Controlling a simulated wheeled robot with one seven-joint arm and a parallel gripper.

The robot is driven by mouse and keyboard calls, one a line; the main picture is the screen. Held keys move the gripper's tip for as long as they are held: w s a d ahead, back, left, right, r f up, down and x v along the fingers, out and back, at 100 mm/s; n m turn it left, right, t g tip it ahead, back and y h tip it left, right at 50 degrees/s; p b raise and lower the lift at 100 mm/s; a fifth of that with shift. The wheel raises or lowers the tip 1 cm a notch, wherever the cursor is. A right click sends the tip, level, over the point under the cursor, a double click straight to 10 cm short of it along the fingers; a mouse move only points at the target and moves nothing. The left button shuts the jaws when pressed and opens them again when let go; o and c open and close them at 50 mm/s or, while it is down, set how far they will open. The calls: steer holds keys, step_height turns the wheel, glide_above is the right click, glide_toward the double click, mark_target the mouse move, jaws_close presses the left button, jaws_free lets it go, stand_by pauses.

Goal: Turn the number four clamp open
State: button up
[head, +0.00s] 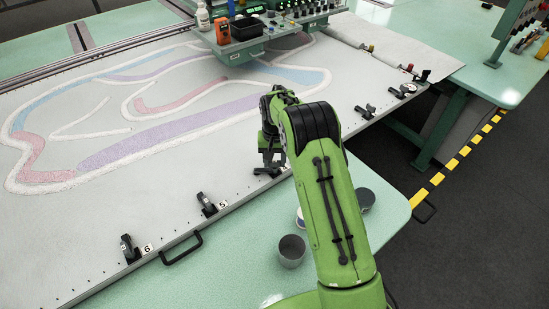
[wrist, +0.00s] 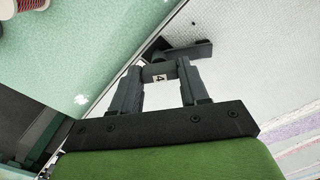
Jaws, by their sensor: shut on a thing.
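The number four clamp (head: 268,172) is a small black clamp on the near edge of the tufting frame, mostly hidden by my arm in the head view. In the wrist view its dark lever (wrist: 190,51) lies just beyond my fingertips, across the frame's edge and the pale cloth. My gripper (head: 270,158) points down at the clamp. It is shut on the clamp; the wrist view shows its two grey fingers (wrist: 168,69) around the dark part. The exact contact is hard to see.
Clamps number five (head: 207,204) and six (head: 129,248) stand along the same edge at left. More black clamps (head: 367,111) are at right. Grey cups (head: 291,251) stand on the green table (head: 225,270) near my arm. A black handle (head: 181,248) sticks out from the frame.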

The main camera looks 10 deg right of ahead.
mark_target(275, 161)
steer(key=n, duration=0.3)
steer(key=shift+r+n, duration=0.1)
steer(key=shift+n, duration=0.2)
steer(key=shift+w+n, duration=0.1)
steer(key=shift+n, duration=1.7)
steer(key=o, duration=1.1)
steer(key=shift+c, duration=0.2)
step_height(275, 161, up, 16)
steer(key=p, duration=0.3)
steer(key=shift+f, duration=0.25)
